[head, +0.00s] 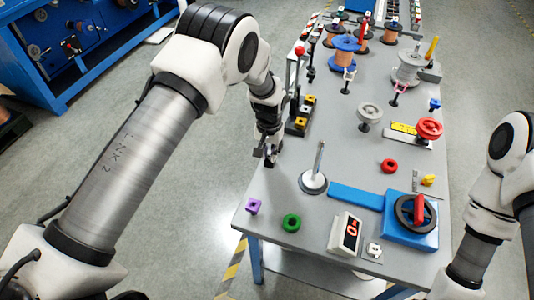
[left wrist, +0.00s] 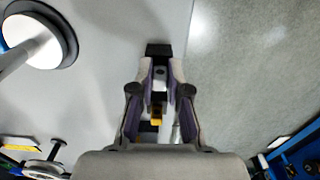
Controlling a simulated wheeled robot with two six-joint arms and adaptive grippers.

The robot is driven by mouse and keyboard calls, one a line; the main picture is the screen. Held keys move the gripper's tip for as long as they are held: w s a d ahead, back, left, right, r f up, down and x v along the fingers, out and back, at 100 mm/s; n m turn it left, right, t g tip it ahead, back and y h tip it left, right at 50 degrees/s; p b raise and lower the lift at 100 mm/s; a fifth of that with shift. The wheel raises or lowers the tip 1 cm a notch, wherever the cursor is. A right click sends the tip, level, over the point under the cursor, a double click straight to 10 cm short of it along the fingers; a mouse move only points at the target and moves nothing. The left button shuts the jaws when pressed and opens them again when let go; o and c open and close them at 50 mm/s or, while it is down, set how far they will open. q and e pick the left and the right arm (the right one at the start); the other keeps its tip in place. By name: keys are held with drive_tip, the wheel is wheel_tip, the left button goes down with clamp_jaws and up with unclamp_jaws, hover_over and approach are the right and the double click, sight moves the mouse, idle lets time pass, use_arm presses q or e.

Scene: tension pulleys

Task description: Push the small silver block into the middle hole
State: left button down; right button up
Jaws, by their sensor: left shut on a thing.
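My left gripper (head: 269,151) points down at the left edge of the grey table. In the left wrist view its fingers (left wrist: 160,72) are shut on a small greyish piece (left wrist: 160,84), mostly hidden between them; I cannot tell for sure that it is the silver block. A dark piece (left wrist: 158,49) shows just beyond the fingertips. A black holder with yellow blocks (head: 303,114) stands behind the gripper, apart from it; a yellow part (left wrist: 156,112) shows between the fingers in the left wrist view. I cannot make out the middle hole. My right gripper is out of view.
A silver post on a round base (head: 313,181) stands right of the gripper. Purple (head: 253,206) and green (head: 291,222) pieces lie at the front left. A display box (head: 345,234) and a blue crank unit (head: 411,219) stand at the front right. Spools fill the back.

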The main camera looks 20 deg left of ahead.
use_arm(q)
drive_tip(key=shift+s+d+r, duration=0.1)
drive_tip(key=shift+r, duration=0.05)
drive_tip(key=c, duration=1.3)
unclamp_jaws()
drive_tip(key=shift+c, duration=0.2)
drive_tip(key=shift+o, duration=1)
drive_tip(key=shift+f, duration=0.2)
drive_tip(key=shift+b, duration=0.35)
drive_tip(key=r, duration=0.4)
drive_tip(key=r+b, duration=0.1)
drive_tip(key=r, duration=0.2)
drive_tip(key=shift+w+d+r+b, duration=0.1)
drive_tip(key=shift+w+r+b, duration=0.1)
drive_tip(key=shift+r+b, duration=0.15)
